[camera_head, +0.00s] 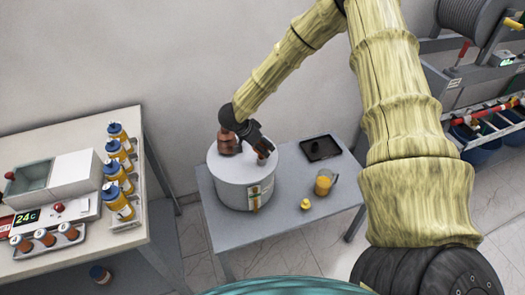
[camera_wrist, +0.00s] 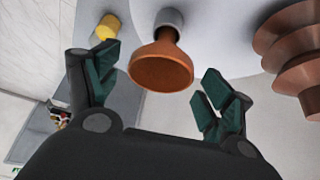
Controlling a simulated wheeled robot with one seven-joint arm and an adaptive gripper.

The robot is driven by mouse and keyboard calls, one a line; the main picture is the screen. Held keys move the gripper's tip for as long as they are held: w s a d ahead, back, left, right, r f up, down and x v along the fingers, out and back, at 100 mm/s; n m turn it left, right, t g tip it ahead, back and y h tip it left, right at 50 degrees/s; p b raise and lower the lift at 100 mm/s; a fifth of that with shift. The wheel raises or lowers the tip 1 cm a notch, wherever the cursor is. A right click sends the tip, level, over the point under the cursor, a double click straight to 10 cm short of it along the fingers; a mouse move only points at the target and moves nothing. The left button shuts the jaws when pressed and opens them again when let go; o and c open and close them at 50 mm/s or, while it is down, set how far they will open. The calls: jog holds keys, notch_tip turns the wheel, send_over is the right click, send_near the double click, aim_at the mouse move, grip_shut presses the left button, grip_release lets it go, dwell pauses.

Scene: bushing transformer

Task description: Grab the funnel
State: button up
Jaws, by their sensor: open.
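A brown-orange funnel-shaped piece (camera_wrist: 163,66) stands on a short grey neck on top of the grey cylindrical transformer (camera_head: 238,192), with its wide end facing the wrist camera. In the head view this funnel (camera_head: 264,149) is partly covered by my gripper (camera_head: 259,145). In the wrist view my gripper (camera_wrist: 158,85) is open, with one finger to the left and the other to the lower right of the funnel. I see no clear contact, and nothing is held.
A ribbed brown bushing (camera_wrist: 294,45) rises close to the right finger; it also shows in the head view (camera_head: 228,144).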

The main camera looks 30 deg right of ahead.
jog(key=shift+x, duration=1.05)
jog(key=c, duration=1)
